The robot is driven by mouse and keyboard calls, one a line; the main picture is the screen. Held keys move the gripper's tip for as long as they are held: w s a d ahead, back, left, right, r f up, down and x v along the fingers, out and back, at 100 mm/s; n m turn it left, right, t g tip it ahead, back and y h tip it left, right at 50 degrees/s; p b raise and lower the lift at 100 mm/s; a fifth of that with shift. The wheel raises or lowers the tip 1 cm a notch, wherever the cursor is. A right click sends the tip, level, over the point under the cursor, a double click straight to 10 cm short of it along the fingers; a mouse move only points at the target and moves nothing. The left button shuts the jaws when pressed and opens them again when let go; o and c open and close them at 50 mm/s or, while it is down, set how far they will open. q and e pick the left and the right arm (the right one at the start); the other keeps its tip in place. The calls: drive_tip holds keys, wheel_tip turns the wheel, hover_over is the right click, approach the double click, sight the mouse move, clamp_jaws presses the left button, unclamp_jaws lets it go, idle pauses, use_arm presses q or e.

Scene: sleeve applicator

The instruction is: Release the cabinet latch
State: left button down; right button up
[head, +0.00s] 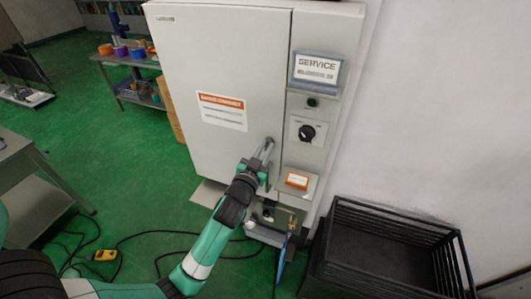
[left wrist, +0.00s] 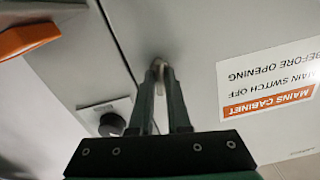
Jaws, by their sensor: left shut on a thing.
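The grey mains cabinet (head: 225,60) stands in front of me, and its large door looks closed against the right-hand panel. The latch (left wrist: 158,82) is a small metal handle near the door's edge. My left gripper (head: 265,150) reaches up to it from below, and its fingers hide most of the latch in the head view. In the left wrist view the left gripper (left wrist: 160,70) has its two dark fingers shut on the latch, one on each side. My right gripper is not in view.
A black rotary switch (head: 306,132) and an orange-labelled box (head: 297,181) sit right of the door. A black crate (head: 385,250) stands at lower right. A workbench (head: 30,185) is at left. Cables and a yellow pendant (head: 104,255) lie on the green floor.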

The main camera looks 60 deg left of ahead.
use_arm(q)
drive_tip(key=shift+n+b, duration=0.55)
drive_tip(key=shift+n, duration=0.55)
drive_tip(key=c, duration=0.9)
unclamp_jaws()
drive_tip(key=v, duration=1.1)
drive_tip(key=shift+s+d, duration=0.15)
drive_tip(key=shift+s, duration=0.1)
